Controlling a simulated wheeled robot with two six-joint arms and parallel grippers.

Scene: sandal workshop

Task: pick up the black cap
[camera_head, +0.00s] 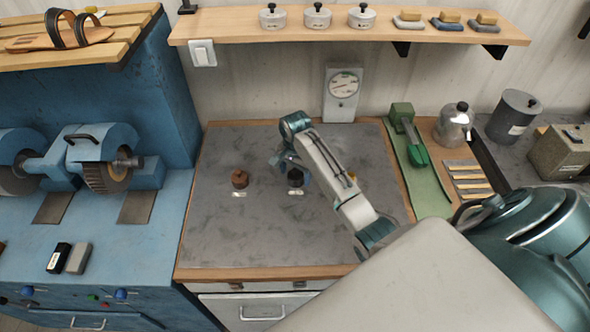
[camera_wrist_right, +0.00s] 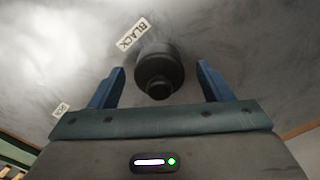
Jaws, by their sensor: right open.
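The black cap (camera_head: 295,179) stands on the grey work surface, in the middle of a row of caps. It also shows in the right wrist view (camera_wrist_right: 160,68), by a label reading BLACK. My right gripper (camera_head: 288,164) is just above the cap in the head view. In the wrist view the two blue fingers of the right gripper (camera_wrist_right: 161,72) are apart, one on each side of the cap, with a gap on both sides. It is open and empty. My left gripper is not in view.
A brown cap (camera_head: 239,178) stands to the left and a yellow cap (camera_head: 352,175), partly hidden by my arm, to the right. A dial gauge (camera_head: 342,92) stands behind. A green mat (camera_head: 428,192) lies at the right. The surface's front part is clear.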

